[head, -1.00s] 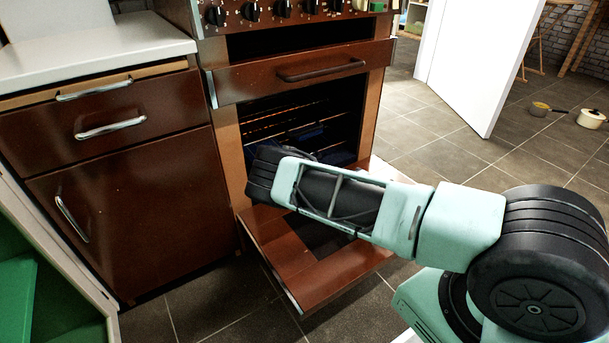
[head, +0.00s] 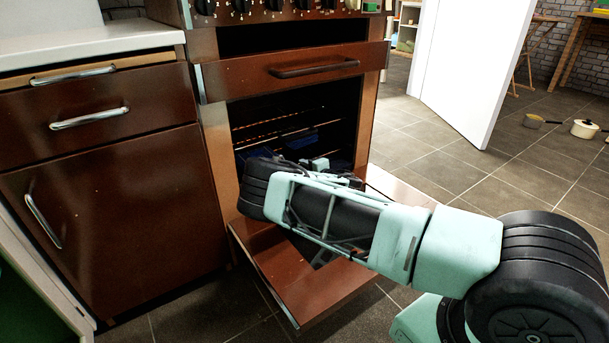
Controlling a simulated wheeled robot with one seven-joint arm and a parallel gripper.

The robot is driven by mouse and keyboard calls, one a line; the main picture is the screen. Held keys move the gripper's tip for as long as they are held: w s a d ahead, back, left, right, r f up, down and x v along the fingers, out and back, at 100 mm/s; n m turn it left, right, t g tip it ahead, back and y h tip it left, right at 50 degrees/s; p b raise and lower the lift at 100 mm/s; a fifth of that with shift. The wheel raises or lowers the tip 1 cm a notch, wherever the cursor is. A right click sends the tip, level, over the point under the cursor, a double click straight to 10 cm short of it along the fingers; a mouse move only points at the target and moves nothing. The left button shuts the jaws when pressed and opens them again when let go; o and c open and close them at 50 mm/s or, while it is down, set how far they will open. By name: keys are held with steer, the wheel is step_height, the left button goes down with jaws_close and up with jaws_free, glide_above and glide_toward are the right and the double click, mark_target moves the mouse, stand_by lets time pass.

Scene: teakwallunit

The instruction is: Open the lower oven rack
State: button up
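The oven (head: 213,140) stands in the middle of the head view with its brown door (head: 310,292) folded down. Inside the dark cavity, thin wire racks (head: 285,121) show at different heights, with dark blue items (head: 300,139) among them. The lower part of the cavity is largely hidden by my arm, so I cannot make out the lower rack clearly. My arm reaches over the open door to the oven mouth. A small pale part of what looks like my gripper (head: 318,163) shows beyond the forearm; its fingers are hidden, and I cannot tell whether it touches a rack.
A brown cabinet (head: 115,210) with metal handles stands against the oven's left side. Tiled floor is open to the right, with a white door panel (head: 470,70) and pots (head: 584,129) farther back.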

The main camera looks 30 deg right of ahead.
steer(key=shift+w, duration=0.45)
